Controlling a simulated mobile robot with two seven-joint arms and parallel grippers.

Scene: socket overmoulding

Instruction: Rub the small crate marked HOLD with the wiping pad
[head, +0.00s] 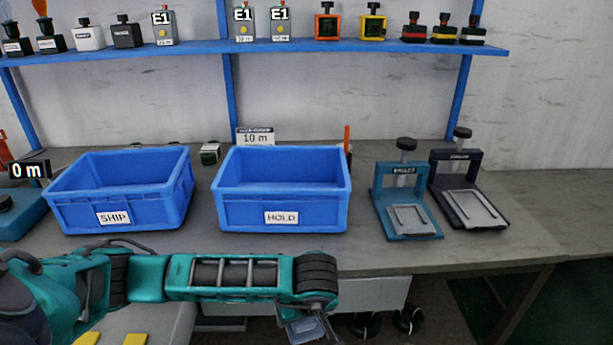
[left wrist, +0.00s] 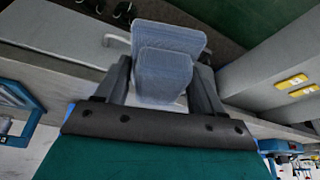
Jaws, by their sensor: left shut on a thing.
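The small crate marked HOLD (head: 283,216) is blue and empty as far as I see, and stands upright on the bench. My left gripper (head: 318,322) hangs in front of the bench's front edge, below and to the right of the HOLD crate and apart from it. In the left wrist view my left gripper (left wrist: 163,85) is shut on a blue-grey block-shaped pad (left wrist: 165,76), which seems to be the wiping pad. My right gripper is in neither view.
A blue crate marked SHIP (head: 117,218) stands left of the HOLD crate. A blue press (head: 405,205) and a black press (head: 466,190) stand to its right. A "10 m" sign (head: 255,137) is behind it. A blue shelf (head: 300,45) with several devices runs above.

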